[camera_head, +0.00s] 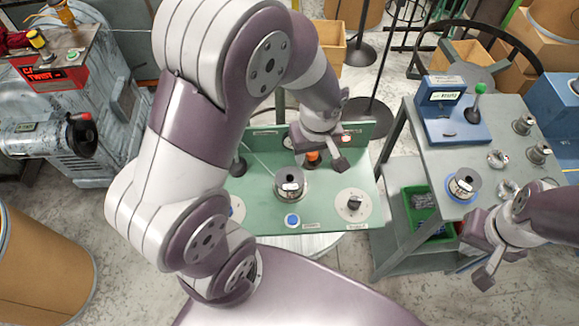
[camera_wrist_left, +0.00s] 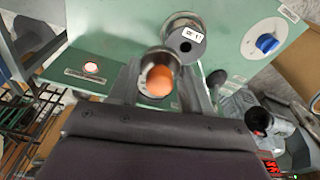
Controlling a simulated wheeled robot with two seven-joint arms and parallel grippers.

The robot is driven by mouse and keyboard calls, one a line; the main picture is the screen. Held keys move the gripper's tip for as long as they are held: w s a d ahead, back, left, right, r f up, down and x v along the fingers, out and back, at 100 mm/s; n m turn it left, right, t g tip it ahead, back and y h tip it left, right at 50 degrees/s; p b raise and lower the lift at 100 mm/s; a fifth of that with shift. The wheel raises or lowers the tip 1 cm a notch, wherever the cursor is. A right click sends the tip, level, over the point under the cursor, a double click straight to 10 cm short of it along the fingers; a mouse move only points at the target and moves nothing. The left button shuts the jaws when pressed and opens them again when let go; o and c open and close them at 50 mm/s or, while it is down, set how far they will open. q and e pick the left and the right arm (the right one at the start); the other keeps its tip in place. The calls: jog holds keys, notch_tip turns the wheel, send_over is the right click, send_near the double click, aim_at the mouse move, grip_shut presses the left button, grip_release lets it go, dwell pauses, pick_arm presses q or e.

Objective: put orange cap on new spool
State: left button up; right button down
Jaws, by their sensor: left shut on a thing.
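The orange cap (camera_head: 313,156) is at the back of the green machine panel, and my left gripper (camera_head: 318,160) is shut on it. In the left wrist view the orange cap (camera_wrist_left: 160,81) shows between the fingers, in front of a metal cylindrical part. A grey spool with a white label (camera_head: 291,184) stands upright on the green panel, in front of the gripper; it also shows in the left wrist view (camera_wrist_left: 186,43). Another labelled spool (camera_head: 463,185) stands on the right bench. I cannot tell which is the new one. My right gripper (camera_head: 497,267) is open and empty beside the bench's front.
The green panel (camera_head: 265,222) carries a dark knob (camera_head: 354,204) at right and a blue button (camera_head: 292,220) in front. The right bench holds a blue device (camera_head: 447,110) and several small metal parts. A green bin (camera_head: 432,213) sits on its lower shelf.

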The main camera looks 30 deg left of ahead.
pick_arm(q)
send_near(290, 171)
jog(key=s+f, duration=0.1)
notch_tip(290, 171, down, 4)
jog(key=shift+w+f, duration=0.1)
jog(key=shift+w, duration=0.1)
pick_arm(e)
jog(key=shift+a+r, duration=0.1)
jog(key=shift+r, duration=0.2)
jog(key=shift+s, duration=0.15)
pick_arm(q)
jog(key=shift+f+b, duration=0.65)
jog(key=o, duration=1.2)
jog(key=shift+r, duration=0.1)
pick_arm(e)
jog(key=shift+f, duration=0.6)
